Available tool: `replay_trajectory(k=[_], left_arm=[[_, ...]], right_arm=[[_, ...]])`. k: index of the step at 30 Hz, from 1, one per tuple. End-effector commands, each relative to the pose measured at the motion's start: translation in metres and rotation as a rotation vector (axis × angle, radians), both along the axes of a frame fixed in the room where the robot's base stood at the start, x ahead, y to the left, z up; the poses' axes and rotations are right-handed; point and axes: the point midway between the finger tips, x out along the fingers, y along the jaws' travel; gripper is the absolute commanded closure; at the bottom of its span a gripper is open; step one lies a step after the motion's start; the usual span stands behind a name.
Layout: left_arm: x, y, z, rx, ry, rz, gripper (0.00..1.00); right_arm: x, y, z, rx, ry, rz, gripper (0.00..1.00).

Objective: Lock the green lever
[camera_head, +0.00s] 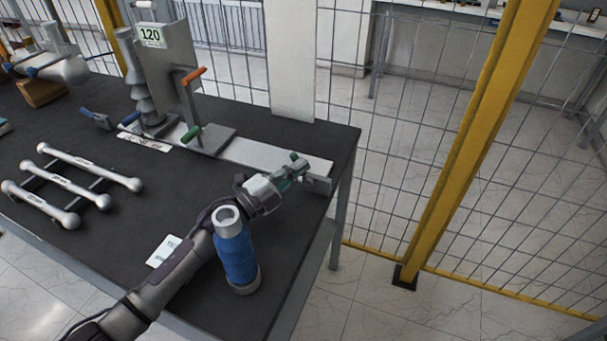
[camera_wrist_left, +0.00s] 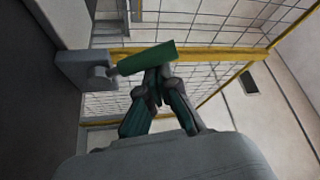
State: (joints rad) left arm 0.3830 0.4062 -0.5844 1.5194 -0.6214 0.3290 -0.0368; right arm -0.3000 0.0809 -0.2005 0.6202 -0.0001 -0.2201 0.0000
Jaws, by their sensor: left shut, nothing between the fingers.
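The green lever (camera_wrist_left: 145,59) sticks out from a grey end block (camera_wrist_left: 82,68) in the left wrist view, joined by a short pin. In the head view the green lever (camera_head: 299,161) shows only in small part, near the end of the long grey rail (camera_head: 262,156). My left gripper (camera_head: 288,177) is shut and empty at the lever. In the left wrist view the fingertips of my left gripper (camera_wrist_left: 157,76) meet at the lever's lower side, partly overlapping it in the picture. I cannot tell whether they touch. My right gripper is out of view.
A second green handle (camera_head: 190,135) and an orange handle (camera_head: 193,75) sit by the upright grey plate marked 120. A blue cylinder (camera_head: 236,256) stands beside my left forearm. Silver bars (camera_head: 90,167) lie at left on the dark table (camera_head: 130,215). A wire fence (camera_head: 440,140) stands beyond.

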Motion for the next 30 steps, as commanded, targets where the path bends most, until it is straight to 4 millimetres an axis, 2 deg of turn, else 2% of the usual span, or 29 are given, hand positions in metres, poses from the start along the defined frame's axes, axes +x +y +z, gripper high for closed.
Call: replay_trajectory(k=[12,30], left_arm=[[0.004,0.013,-0.006,0.002,0.0,0.001,1.0],[0.005,0.015,-0.007,0.003,0.0,0.001,1.0]], right_arm=[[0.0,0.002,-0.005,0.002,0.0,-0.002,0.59],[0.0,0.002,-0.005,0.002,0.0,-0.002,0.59]])
